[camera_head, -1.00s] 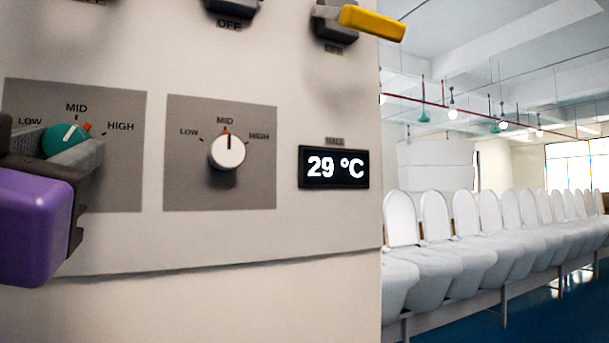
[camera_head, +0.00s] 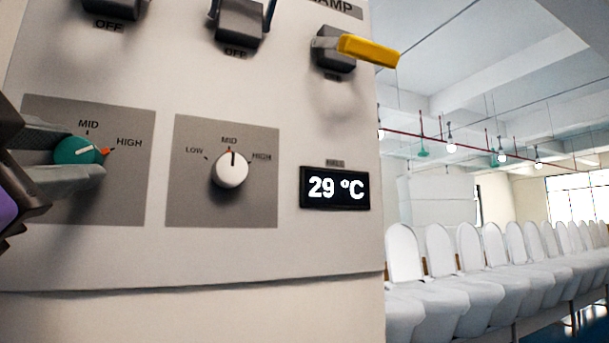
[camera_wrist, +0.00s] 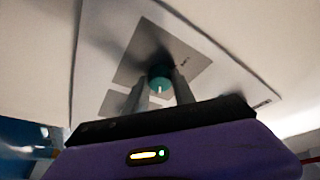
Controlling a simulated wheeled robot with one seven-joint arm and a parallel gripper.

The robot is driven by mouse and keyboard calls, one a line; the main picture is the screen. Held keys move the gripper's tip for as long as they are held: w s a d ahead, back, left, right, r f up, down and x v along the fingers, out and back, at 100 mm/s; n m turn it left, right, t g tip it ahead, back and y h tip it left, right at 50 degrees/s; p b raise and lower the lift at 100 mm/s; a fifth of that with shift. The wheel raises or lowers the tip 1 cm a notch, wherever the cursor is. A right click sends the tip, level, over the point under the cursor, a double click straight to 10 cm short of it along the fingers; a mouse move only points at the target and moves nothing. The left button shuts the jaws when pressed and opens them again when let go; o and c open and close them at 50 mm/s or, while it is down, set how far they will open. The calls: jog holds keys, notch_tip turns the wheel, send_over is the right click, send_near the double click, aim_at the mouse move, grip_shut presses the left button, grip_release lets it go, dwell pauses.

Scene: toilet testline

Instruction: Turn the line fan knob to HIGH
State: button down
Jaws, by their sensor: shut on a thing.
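A teal knob (camera_head: 78,151) with a white line sits on a grey plate with MID and HIGH marks, at the left of the panel in the head view. The LOW mark is hidden behind my gripper. The wrist view also shows the teal knob (camera_wrist: 160,80) between the fingers. The knob's name label is not in view.
A white knob (camera_head: 230,170) to the right points at MID. A display (camera_head: 334,187) reads 29 °C. Switches marked OFF and a yellow-handled one (camera_head: 366,50) sit above. A row of white toilets (camera_head: 470,265) stands beyond the panel at right.

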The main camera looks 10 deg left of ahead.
dwell(0.3)
jog(key=c, duration=1)
grip_release()
jog(key=shift+c, duration=0.2)
jog(key=shift+s, duration=0.1)
jog(key=b+v, duration=0.2)
jog(key=v, duration=0.5)
jog(key=shift+s, duration=0.3)
jog(key=shift+d, duration=0.15)
